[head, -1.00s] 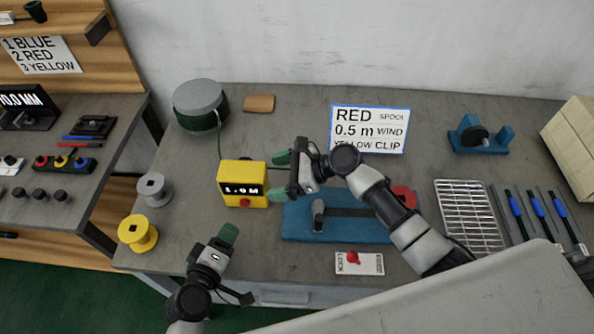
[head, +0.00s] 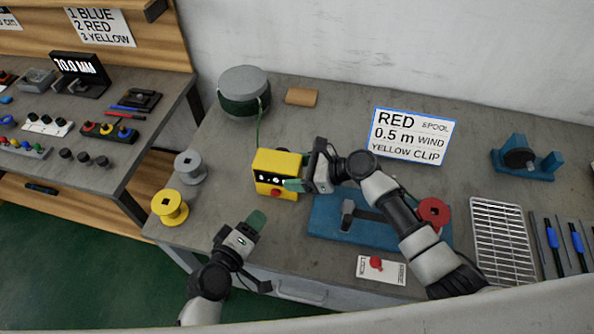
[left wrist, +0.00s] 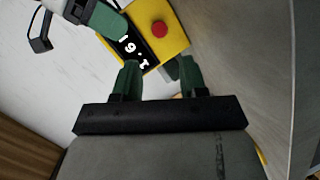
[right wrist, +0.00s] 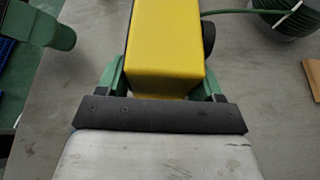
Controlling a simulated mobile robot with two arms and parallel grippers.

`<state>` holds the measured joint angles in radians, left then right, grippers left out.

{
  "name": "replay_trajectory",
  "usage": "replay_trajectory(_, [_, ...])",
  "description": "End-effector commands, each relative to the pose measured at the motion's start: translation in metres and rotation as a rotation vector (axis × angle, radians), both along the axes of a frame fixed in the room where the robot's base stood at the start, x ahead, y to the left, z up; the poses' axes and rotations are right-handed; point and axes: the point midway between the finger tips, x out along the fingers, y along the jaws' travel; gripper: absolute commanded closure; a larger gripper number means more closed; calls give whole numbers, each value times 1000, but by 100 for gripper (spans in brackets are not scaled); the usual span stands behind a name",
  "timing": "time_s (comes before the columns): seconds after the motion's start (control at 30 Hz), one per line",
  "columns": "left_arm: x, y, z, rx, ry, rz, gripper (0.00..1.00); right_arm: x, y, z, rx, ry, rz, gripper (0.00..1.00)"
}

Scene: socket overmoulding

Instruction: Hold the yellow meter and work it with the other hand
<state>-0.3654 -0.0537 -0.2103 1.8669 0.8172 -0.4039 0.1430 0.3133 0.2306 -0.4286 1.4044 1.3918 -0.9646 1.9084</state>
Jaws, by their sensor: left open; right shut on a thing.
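The yellow meter (head: 277,165) stands on the grey bench, with a red button and a dark display partly covered by a finger. My right gripper (head: 300,172) is shut on it from the right; in the right wrist view the meter (right wrist: 165,45) sits between its fingers. My left gripper (head: 255,222) is open and empty, in front of the meter and apart from it. In the left wrist view, the red button (left wrist: 159,29) and the display (left wrist: 130,48) lie beyond the open left fingers (left wrist: 160,78).
A green cord runs from the meter to a green drum (head: 245,95). A grey spool (head: 190,167) and yellow spool (head: 169,207) stand left. A blue fixture (head: 335,222) with a red spool (head: 433,213) lies right. A sign (head: 411,135) stands behind.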

Motion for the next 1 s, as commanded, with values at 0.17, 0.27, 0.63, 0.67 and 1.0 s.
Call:
replay_trajectory(0.17, [0,0,0,0,0,0,73,0,0,0,-1,0,0,63])
replay_trajectory(0.27, [0,0,0,0,0,0,88,0,0,0,-1,1,0,63])
replay_trajectory(0.63, [0,0,0,0,0,0,100,0,0,0,-1,1,0,63])
replay_trajectory(0.67, [0,0,0,0,0,0,100,0,0,0,-1,1,0,63])
replay_trajectory(1.0, [0,0,0,0,0,0,100,0,0,0,-1,1,0,63])
